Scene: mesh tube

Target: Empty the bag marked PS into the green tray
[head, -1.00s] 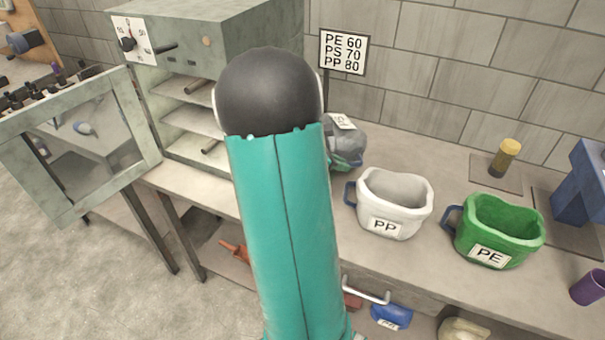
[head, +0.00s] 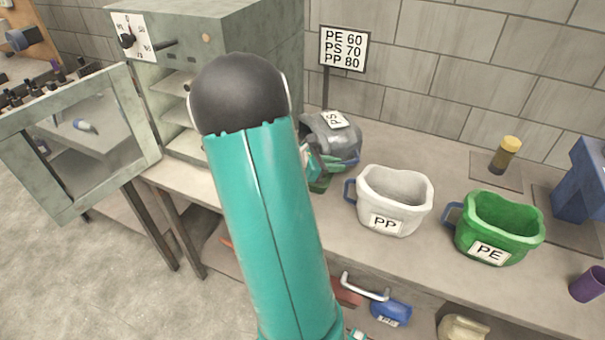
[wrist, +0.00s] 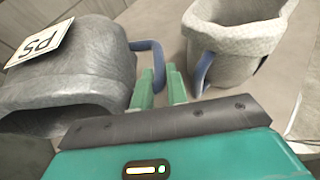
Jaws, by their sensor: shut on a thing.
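The grey bag marked PS (head: 343,147) is at the back of the bench, behind the white PP bag. It is tilted well over, with its label (head: 334,119) facing up. In the wrist view the bag (wrist: 75,75) fills the left side, its label upside down and its mouth towards the picture's bottom. My gripper (wrist: 160,75) is shut on the bag's blue handle (wrist: 156,52); its green fingers (head: 325,162) also show in the head view. A small dark green patch (head: 320,185) below the bag may be the green tray; my arm hides most of that area. The bag's contents are not visible.
The white PP bag (head: 393,203) stands close to the right, and the green PE bag (head: 497,228) beyond it. An open oven (head: 185,80) stands left, its door (head: 80,140) swung out. A sign (head: 343,49) stands behind.

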